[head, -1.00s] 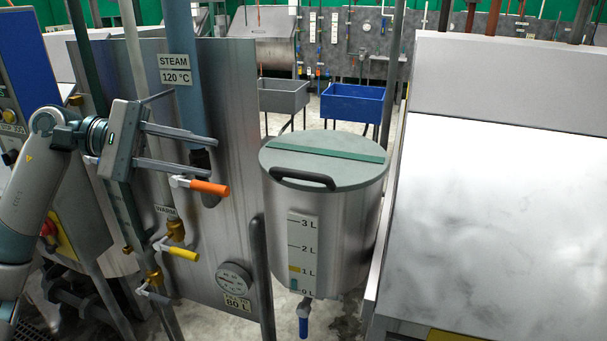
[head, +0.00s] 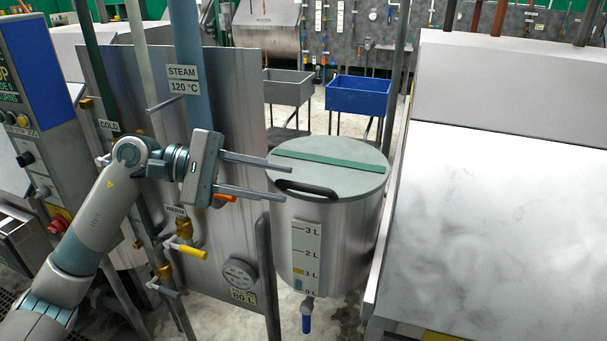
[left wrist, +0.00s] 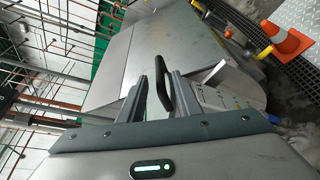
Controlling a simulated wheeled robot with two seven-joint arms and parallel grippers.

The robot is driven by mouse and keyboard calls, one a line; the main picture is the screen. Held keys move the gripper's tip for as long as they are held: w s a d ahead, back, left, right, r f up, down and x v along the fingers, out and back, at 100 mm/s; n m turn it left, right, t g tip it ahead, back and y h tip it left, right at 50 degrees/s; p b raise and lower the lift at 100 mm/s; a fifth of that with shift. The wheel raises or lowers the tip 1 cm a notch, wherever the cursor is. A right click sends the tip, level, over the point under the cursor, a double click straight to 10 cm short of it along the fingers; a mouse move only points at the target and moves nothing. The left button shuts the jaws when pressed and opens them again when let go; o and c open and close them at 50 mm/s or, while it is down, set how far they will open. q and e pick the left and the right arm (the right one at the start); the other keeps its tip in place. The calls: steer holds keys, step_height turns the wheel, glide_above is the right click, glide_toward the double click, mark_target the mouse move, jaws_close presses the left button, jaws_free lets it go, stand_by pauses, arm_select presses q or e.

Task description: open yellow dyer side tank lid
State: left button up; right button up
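The side tank (head: 345,235) is a round steel tank with a litre scale on its front. Its grey-green lid (head: 350,185) lies flat and shut on top, with a teal strip across it. The black lid handle (head: 306,188) is at the lid's front left edge. My left gripper (head: 287,182) is open and sideways, its fingertips just left of the handle. In the left wrist view the handle (left wrist: 162,85) shows between the two fingers of my left gripper (left wrist: 157,88), which is not closed on it. My right gripper is not in view.
A steel panel with a blue steam pipe (head: 187,60), a yellow-handled valve (head: 188,250) and an orange-handled valve (head: 224,198) stands at left. A large steel machine (head: 490,230) is close on the right. Grey (head: 288,88) and blue (head: 357,96) tubs stand behind.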

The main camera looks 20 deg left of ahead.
mark_target(293, 185)
arm_select(q)
steer(key=p+x, duration=0.2)
steer(key=x, duration=0.3)
steer(key=shift+r, duration=0.1)
steer(key=shift+w+d+f, duration=0.15)
steer(key=shift+d+f, duration=0.1)
steer(key=shift+d, duration=0.2)
steer(key=shift+c, duration=0.7)
jaws_close()
